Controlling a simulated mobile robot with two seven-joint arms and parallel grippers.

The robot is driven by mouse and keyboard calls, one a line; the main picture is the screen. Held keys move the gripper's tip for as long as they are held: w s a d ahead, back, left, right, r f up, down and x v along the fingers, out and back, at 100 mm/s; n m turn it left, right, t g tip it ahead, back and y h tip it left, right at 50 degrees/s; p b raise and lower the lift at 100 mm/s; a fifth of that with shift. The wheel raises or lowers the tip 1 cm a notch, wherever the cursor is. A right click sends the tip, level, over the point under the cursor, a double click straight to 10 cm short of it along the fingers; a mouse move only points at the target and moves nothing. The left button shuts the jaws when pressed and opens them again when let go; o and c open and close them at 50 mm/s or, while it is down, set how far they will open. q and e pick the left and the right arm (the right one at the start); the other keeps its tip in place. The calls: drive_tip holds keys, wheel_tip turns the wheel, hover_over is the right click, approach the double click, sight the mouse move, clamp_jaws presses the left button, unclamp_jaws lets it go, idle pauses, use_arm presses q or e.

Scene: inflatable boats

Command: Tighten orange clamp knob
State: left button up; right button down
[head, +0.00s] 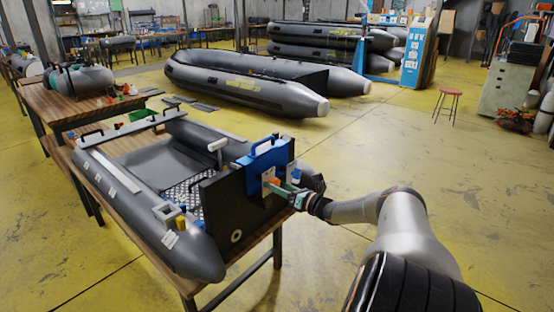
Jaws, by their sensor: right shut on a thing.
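A grey inflatable boat (105,177) lies on a wooden table, with its black transom board (222,208) facing me. A blue clamp bracket (266,156) with a handle on top sits over the transom's upper edge. The small orange clamp knob (274,181) is on the near face of the bracket, partly covered by my gripper. My right gripper (279,188) reaches in from the right and is shut on the knob. The exact finger contact is too small to make out. My left gripper is not in view.
The boat's wooden table (258,262) has its edge below the transom. Another table (48,104) stands at the left with parts on it. A large grey boat (240,88) lies on the floor behind. A red stool (447,100) stands right.

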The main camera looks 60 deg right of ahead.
drive_tip(key=m+p, duration=0.1)
drive_tip(key=m, duration=0.6)
drive_tip(key=shift+f+m, duration=0.1)
drive_tip(key=shift+m, duration=0.3)
drive_tip(key=m, duration=0.7)
drive_tip(key=shift+m, duration=0.4)
